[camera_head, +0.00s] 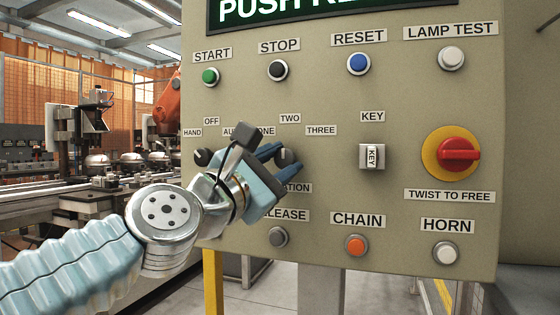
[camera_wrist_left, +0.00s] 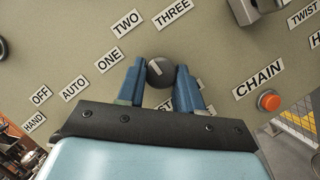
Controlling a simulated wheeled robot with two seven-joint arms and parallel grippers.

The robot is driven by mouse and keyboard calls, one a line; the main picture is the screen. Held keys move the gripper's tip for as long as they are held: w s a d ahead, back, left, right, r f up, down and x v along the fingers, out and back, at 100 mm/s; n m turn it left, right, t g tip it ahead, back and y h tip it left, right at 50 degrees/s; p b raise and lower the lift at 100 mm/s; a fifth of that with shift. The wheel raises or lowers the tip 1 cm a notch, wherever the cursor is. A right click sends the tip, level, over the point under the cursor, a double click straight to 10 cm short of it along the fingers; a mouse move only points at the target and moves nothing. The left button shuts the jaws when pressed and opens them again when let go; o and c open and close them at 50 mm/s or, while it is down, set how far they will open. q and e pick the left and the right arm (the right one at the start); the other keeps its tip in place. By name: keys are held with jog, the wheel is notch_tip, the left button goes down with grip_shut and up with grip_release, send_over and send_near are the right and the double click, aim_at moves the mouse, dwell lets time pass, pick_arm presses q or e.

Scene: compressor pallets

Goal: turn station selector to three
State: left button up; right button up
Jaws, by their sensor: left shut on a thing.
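The station selector (camera_head: 286,155) is a round dark knob on the beige control panel, below the labels ONE, TWO (camera_head: 290,118) and THREE (camera_head: 321,130). In the left wrist view the knob (camera_wrist_left: 161,73) shows a white pointer line aimed up and left, roughly toward the TWO label (camera_wrist_left: 127,22). The THREE label (camera_wrist_left: 173,11) lies above the knob there. My left gripper (camera_head: 283,160) is shut on the knob, with one blue finger on each side of it. The gripper hides part of the STATION label. My right gripper is not in view.
A second dark selector (camera_head: 203,157) with HAND, OFF and AUTO labels sits left of the gripper. The KEY switch (camera_head: 372,157) and red twist knob (camera_head: 459,155) are to the right. The grey release button (camera_head: 278,237) and orange CHAIN button (camera_head: 355,246) are below.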

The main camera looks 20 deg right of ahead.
pick_arm(q)
jog(key=m+p, duration=0.1)
jog(key=m+g+p, duration=0.1)
jog(key=m, duration=0.1)
jog(key=m+g+p, duration=0.1)
jog(key=m, duration=0.1)
jog(key=shift+w+a+r, duration=0.1)
jog(key=shift+r, duration=0.25)
jog(key=m+g+y+p, duration=0.1)
jog(key=m+p, duration=0.2)
jog(key=shift+m+p, duration=0.35)
jog(key=shift+m, duration=0.05)
jog(key=shift+f+m+g+p, duration=0.1)
jog(key=shift+m+g+p, duration=0.3)
jog(key=shift+m+p, duration=0.1)
jog(key=o, duration=1)
jog(key=shift+o, duration=0.2)
